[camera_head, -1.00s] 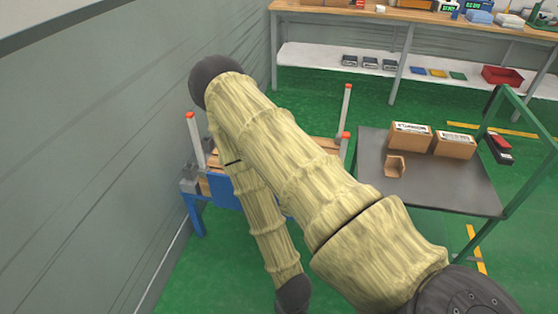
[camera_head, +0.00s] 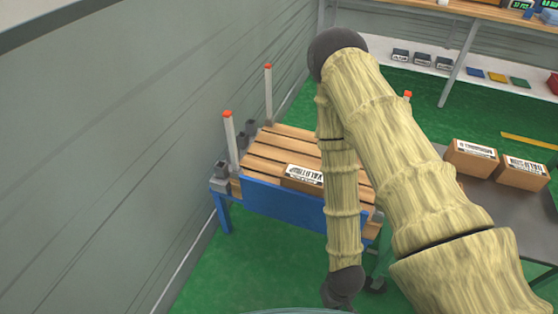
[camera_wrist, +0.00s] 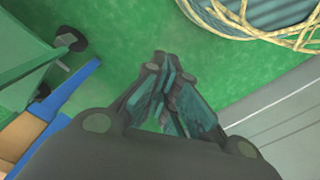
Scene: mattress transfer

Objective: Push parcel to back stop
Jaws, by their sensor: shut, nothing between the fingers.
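A brown parcel (camera_head: 303,177) with a white barcode label lies on the wooden slatted table (camera_head: 268,153) in the head view. It is close behind the upright blue panel (camera_head: 275,204) on the table's near side, which hides its lower part. I cannot tell whether they touch. My gripper (camera_wrist: 162,68) is shut and empty in the wrist view, pointing at green floor. In the head view my forearm hangs down to the right of the parcel, and the fingers are out of sight. My gripper is apart from the parcel.
White posts with orange tops (camera_head: 229,140) stand at the table's corners. The grey wall (camera_head: 100,160) is to the left. A dark table (camera_head: 500,205) with two cartons (camera_head: 470,158) is at the right. Coiled yellow cord (camera_wrist: 270,25) shows in the wrist view.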

